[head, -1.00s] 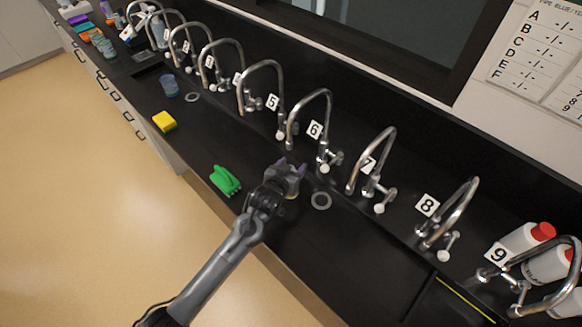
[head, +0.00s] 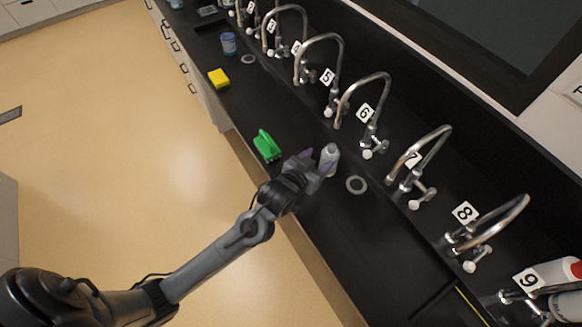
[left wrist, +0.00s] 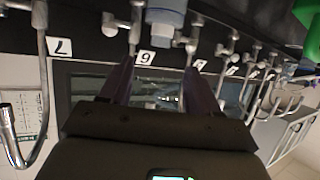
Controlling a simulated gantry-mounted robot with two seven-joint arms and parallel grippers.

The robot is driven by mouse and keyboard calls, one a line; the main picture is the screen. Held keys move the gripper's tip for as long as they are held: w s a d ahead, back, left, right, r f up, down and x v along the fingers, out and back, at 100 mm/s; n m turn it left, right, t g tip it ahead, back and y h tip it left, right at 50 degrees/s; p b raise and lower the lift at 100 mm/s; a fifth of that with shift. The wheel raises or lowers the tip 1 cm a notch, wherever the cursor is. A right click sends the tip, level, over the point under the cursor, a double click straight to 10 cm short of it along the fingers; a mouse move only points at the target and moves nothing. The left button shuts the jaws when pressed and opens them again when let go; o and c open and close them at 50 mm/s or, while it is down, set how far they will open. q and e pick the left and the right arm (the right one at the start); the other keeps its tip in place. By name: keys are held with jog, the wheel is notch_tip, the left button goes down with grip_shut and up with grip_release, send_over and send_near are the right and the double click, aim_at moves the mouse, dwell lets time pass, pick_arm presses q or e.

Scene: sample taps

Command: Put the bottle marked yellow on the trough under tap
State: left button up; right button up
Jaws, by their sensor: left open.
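A pale grey-white bottle (head: 329,159) stands on the black bench near tap 6, just beyond the fingertips of my left gripper (head: 315,164). No yellow mark is readable on it. A grey ring (head: 357,184) lies on the bench to its right. In the left wrist view the picture is upside down; the open purple fingers of my gripper (left wrist: 158,72) point at a bottle with a blue band and whitish cap (left wrist: 165,17), which is not clearly between them. Tap 6 (head: 365,100) arches behind the bottle. No separate trough edge is clear. My right gripper is not visible.
A green brush (head: 267,146) and a yellow sponge (head: 219,79) lie on the bench's front edge. A blue cup (head: 228,43) stands farther off. Tap 7 (head: 425,152) and tap 8 (head: 490,222) rise to the right. Bare bench lies in front of them.

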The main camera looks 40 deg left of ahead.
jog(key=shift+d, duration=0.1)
pick_arm(q)
jog(key=s+f+g, duration=0.2)
jog(key=s+g, duration=0.1)
jog(key=s, duration=0.6)
jog(key=s+a+f+m+g, duration=0.1)
jog(key=s+f+g, duration=0.2)
jog(key=s, duration=0.6)
jog(key=s+a+f+g, duration=0.1)
jog(key=s+f+g, duration=0.2)
jog(key=s, duration=0.7)
jog(key=shift+m+g, duration=0.4)
jog(key=shift+g, duration=0.1)
jog(key=shift+a, duration=0.1)
notch_tip(320, 180, up, 24)
jog(key=p, duration=2.3)
jog(key=shift+p, duration=0.4)
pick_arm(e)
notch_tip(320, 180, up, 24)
pick_arm(q)
jog(key=shift+f, duration=0.2)
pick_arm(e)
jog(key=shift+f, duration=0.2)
pick_arm(q)
jog(key=shift+c, duration=0.4)
